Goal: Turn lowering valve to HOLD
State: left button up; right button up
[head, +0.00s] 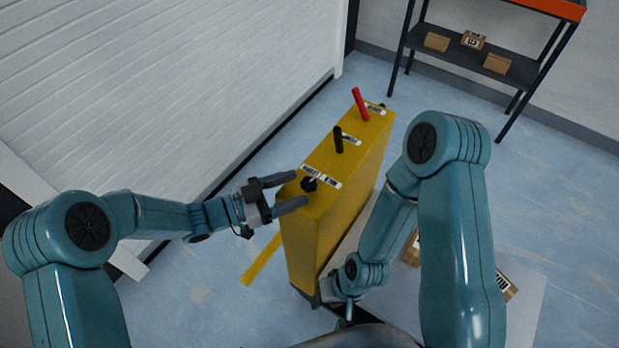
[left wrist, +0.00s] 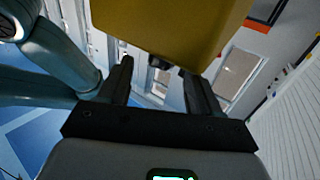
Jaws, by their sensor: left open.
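A tall yellow cabinet (head: 335,220) carries controls on its top. At its near end is a small black knob (head: 309,185), likely the lowering valve, with white labels (head: 312,172) beside it; their text is too small to read. My left gripper (head: 297,190) is open, its two fingers pointing right, on either side of the knob's left side. I cannot tell whether they touch it. In the left wrist view the open fingers (left wrist: 158,70) reach toward the yellow cabinet (left wrist: 180,22), with a small dark part between them. My right gripper is mostly hidden below the right arm.
Farther along the cabinet top stand a black lever (head: 338,140) and a red lever (head: 360,104). A white shutter (head: 170,80) is at left. A shelf (head: 455,50) with small boxes is at back right. Cardboard boxes (head: 493,280) lie on a grey surface at right.

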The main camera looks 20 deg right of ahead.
aim_at(310, 182)
pick_arm(q)
jog(key=d, duration=0.4)
jog(key=shift+w+d, duration=0.25)
jog(key=shift+d, duration=0.15)
jog(key=c, duration=1)
jog(key=m+g+b, duration=0.1)
jog(key=g+b, duration=0.1)
jog(key=shift+w+f+m+g, duration=0.1)
jog(key=shift+f+m+g, duration=0.15)
jog(key=shift+m+g, duration=0.15)
jog(key=shift+r+m+g+b, duration=0.2)
jog(key=shift+m+g+b, duration=0.35)
jog(key=shift+g, duration=0.35)
jog(key=o, duration=1)
